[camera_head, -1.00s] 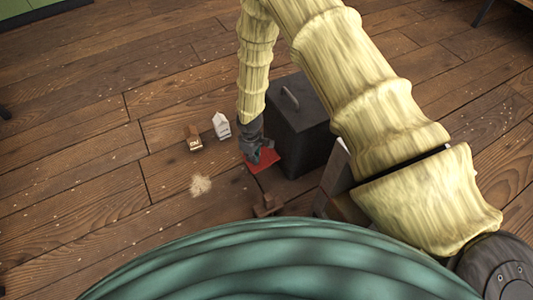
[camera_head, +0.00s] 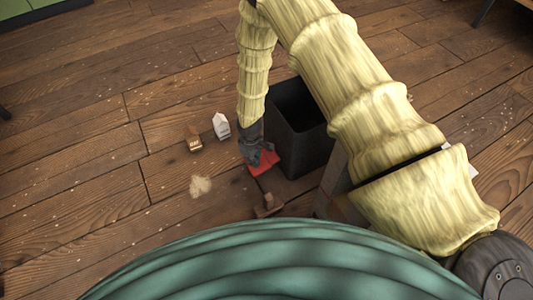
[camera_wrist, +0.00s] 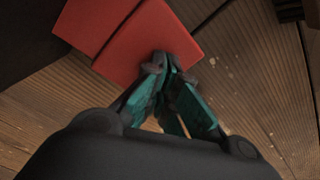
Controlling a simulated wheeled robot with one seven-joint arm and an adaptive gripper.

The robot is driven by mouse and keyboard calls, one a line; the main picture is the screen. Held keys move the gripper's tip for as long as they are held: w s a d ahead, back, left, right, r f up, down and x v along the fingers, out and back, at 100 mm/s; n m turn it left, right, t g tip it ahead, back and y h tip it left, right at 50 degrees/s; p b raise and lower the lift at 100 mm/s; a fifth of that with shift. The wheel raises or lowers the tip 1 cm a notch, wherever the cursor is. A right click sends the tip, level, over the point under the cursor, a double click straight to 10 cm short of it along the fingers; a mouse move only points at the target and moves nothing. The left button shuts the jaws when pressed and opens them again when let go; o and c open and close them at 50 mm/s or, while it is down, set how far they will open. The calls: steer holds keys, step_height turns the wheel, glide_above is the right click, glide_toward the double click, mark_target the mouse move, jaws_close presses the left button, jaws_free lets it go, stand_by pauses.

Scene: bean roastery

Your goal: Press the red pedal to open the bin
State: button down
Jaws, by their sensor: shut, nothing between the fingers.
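The dark bin (camera_head: 303,140) stands on the wooden floor, and its top is open, showing a black inside. Its lid is not visible as a closed top; where it rests is hidden behind my arm. The red pedal (camera_head: 264,162) sticks out at the bin's left front, low at the floor. It fills the upper middle of the wrist view (camera_wrist: 130,40). My gripper (camera_head: 258,160) points down at the pedal, shut and empty. In the wrist view the fingertips (camera_wrist: 163,62) are over the pedal's edge and appear to touch it.
A small brown and white item (camera_head: 193,139) and a white carton (camera_head: 221,126) stand left of the bin. A tan pile (camera_head: 201,186) lies on the floor. A brown wooden object (camera_head: 268,206) lies in front of the pedal. Floor to the left is mostly clear.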

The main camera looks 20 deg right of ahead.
steer(key=shift+f, duration=0.15)
stand_by(0.4)
step_height(320, 180, up, 9)
steer(key=p, duration=0.7)
steer(key=shift+p, duration=0.3)
stand_by(0.4)
